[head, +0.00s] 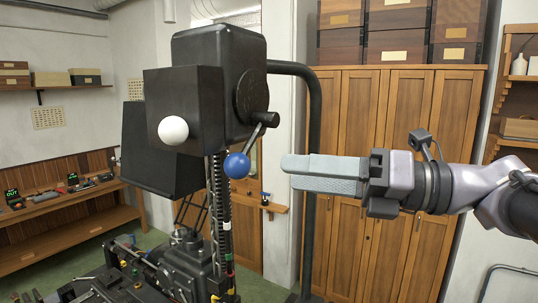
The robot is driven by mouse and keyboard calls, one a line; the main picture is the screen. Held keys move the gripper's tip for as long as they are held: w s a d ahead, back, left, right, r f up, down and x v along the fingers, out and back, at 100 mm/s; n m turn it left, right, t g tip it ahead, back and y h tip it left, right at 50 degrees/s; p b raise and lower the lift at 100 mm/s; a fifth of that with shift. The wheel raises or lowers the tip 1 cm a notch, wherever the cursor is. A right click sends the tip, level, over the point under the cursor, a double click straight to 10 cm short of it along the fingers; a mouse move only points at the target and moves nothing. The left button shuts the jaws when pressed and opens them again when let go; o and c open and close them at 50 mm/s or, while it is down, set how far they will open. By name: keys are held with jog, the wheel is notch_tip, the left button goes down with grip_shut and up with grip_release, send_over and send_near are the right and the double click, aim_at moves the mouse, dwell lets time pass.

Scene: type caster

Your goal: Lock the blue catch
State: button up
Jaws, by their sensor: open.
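The blue catch shows as a blue ball knob (237,165) on the end of a dark lever on the side of a black machine (215,80). The lever slopes up to the right from the ball. My gripper (284,172) reaches in from the right, with its long grey fingers pointing left at about the height of the blue ball. In the picture a small gap separates the fingertips from the ball. The gripper is open and holds nothing. The fingers overlap in this view, so the space between them is hidden.
A white ball knob (173,130) sits on the machine's front. A black curved pipe (315,110) rises behind my fingertips. Wooden cabinets (385,110) stand behind the arm. A wooden bench (65,215) with small items is at the left. Chains and machine parts fill the lower left.

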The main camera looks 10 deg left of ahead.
aim_at(249, 168)
jog(key=a, duration=0.3)
jog(key=w+a+p, duration=0.1)
jog(key=a, duration=0.5)
jog(key=shift+w+a, duration=0.35)
jog(key=shift+w+a+f+p, duration=0.1)
jog(key=shift+w+a+p, duration=0.15)
jog(key=shift+a, duration=0.25)
jog(key=shift+s, duration=0.1)
grip_shut()
